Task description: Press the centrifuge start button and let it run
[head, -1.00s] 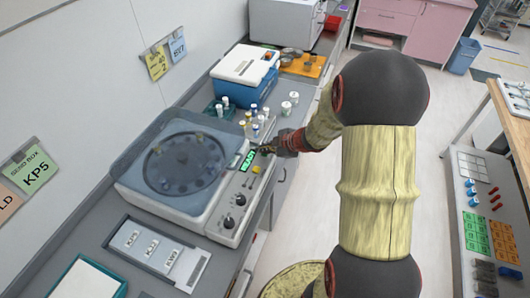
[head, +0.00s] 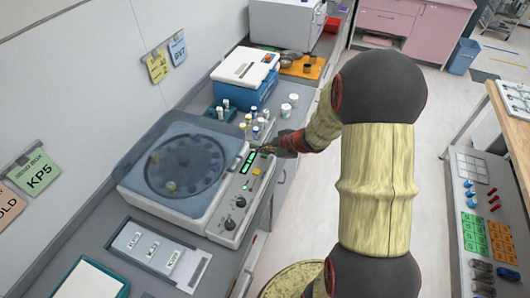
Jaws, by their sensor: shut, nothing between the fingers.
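The centrifuge (head: 168,207) stands on the left counter with its clear lid down over a dark round rotor (head: 185,164). Its control panel (head: 227,204) runs along the right side. It carries a green lit display (head: 249,163), a yellow button (head: 256,171) and two black knobs. The display text is too small to read. My gripper (head: 267,149) is shut and empty at the far end of the panel, just beyond the display. The arm comes from the right. The fingertips are small and partly hidden, so I cannot tell whether they touch a button.
A rack with several capped tubes (head: 256,131) and white-capped jars (head: 286,109) stand close behind my gripper. A blue box with a white lid (head: 245,76) is further back. A labelled tray (head: 190,270) lies in front of the centrifuge. The floor right of the counter is clear.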

